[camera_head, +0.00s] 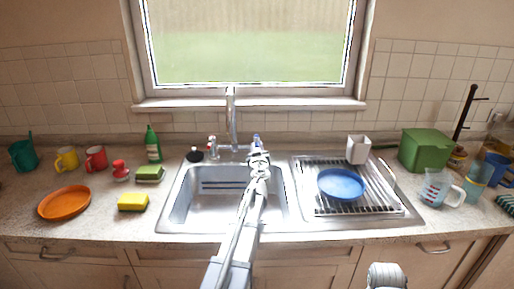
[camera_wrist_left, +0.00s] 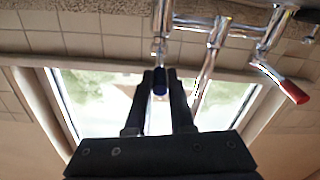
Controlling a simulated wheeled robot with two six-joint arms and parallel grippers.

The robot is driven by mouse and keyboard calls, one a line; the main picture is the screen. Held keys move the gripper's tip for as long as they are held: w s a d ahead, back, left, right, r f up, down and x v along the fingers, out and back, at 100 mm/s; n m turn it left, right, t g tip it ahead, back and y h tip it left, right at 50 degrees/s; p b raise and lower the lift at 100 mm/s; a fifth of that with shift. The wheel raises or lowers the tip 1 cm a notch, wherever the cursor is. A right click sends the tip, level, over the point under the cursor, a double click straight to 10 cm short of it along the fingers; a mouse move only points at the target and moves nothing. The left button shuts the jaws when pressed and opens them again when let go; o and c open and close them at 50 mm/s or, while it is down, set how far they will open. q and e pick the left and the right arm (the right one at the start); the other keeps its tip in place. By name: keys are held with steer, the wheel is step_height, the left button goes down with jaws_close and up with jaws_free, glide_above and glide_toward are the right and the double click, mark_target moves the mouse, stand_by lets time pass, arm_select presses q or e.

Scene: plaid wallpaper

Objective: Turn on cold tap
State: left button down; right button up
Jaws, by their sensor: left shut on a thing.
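The cold tap (camera_head: 256,139) has a blue handle and stands behind the sink, right of the spout (camera_head: 231,115). In the left wrist view its blue handle (camera_wrist_left: 160,84) sits between my dark fingers. My left gripper (camera_head: 259,154) reaches across the sink to the tap and is shut on this handle. The gripper also shows in the left wrist view (camera_wrist_left: 161,92). The hot tap (camera_head: 212,143) stands left of the spout; its red handle (camera_wrist_left: 295,92) is clear of my gripper.
The sink (camera_head: 180,215) is empty where it shows. To its right, a blue plate (camera_head: 341,184) lies on the drying rack (camera_head: 392,208), with a white cup (camera_head: 358,149) behind. A sponge (camera_head: 132,202) and a green bottle (camera_head: 153,145) stand left. The window sill (camera_head: 180,105) is behind the taps.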

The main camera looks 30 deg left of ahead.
arm_select(q)
steer(key=shift+d, duration=0.1)
stand_by(0.4)
steer(key=shift+w+d+n+g+y, duration=0.45)
steer(key=shift+n+g+y, duration=0.3)
steer(key=shift+y, duration=0.15)
steer(key=shift+w+d+n+g+y, duration=0.35)
steer(key=shift+d+n+g+y, duration=0.1)
steer(key=shift+n+g+y, duration=0.4)
steer(key=c, duration=0.8)
jaws_free()
steer(key=shift+s+d, duration=0.1)
steer(key=v, duration=0.7)
steer(key=shift+s+d, duration=0.15)
steer(key=shift+s, duration=0.15)
